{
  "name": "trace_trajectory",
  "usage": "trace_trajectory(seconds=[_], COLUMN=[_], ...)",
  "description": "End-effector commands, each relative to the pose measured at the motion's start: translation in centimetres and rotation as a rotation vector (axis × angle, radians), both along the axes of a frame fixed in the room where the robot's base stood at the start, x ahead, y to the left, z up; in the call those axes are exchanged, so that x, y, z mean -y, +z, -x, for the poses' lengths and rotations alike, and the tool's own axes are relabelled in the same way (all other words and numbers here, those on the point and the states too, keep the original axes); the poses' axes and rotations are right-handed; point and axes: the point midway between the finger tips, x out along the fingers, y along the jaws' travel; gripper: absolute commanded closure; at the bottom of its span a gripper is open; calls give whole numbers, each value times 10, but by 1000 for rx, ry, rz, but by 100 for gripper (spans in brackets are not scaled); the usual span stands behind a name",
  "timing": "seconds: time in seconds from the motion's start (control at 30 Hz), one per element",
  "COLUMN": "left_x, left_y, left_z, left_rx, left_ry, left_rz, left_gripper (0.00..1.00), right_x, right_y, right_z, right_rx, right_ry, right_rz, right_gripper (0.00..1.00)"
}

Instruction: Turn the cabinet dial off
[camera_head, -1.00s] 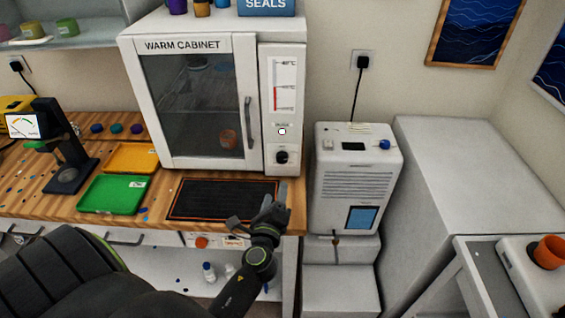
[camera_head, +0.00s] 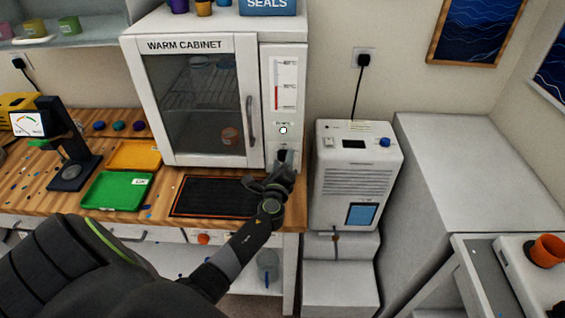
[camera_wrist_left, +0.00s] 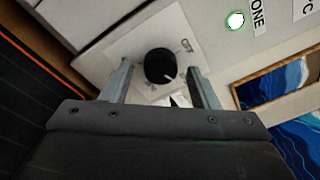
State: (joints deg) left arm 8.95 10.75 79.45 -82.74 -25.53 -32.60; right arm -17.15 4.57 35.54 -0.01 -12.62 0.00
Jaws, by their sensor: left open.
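The warm cabinet (camera_head: 187,45) stands on the bench with its glass door shut. Its black dial (camera_wrist_left: 160,66) is on a pale plate low on the right panel. The dial's white pointer line points down and right in that view. A round lamp (camera_wrist_left: 235,20) above the dial is white with a green rim. My right gripper is not in view.
A black mat (camera_head: 212,197) with an orange rim lies before the cabinet. Green (camera_head: 116,191) and yellow (camera_head: 134,155) trays lie left of it. A white machine (camera_head: 357,175) stands just right of the cabinet. The bench edge runs under my left arm.

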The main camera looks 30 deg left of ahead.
Motion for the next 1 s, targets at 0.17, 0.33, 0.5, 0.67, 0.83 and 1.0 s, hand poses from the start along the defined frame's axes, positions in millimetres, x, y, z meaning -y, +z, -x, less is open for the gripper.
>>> trace_trajectory(seconds=[0.17, 0.33, 0.5, 0.67, 0.83, 1.0], left_x=[0, 0, 0, 0, 0, 1], left_y=[0, 0, 0, -1, -3, -6], left_z=[0, 0, 0, 0, 0, 0], left_rx=[0, 0, 0, 6, 35, 91], left_ry=[0, 0, 0, -1, -1, -1], left_rz=[0, 0, 1, 11, 55, 145], left_gripper=[49, 72, 90, 90, 90, 90], right_x=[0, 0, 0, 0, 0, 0], right_y=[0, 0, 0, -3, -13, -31], right_z=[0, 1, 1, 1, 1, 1], right_rx=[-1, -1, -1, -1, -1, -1], right_ry=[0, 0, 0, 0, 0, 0], right_rz=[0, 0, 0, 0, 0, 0], right_gripper=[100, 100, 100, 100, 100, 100])
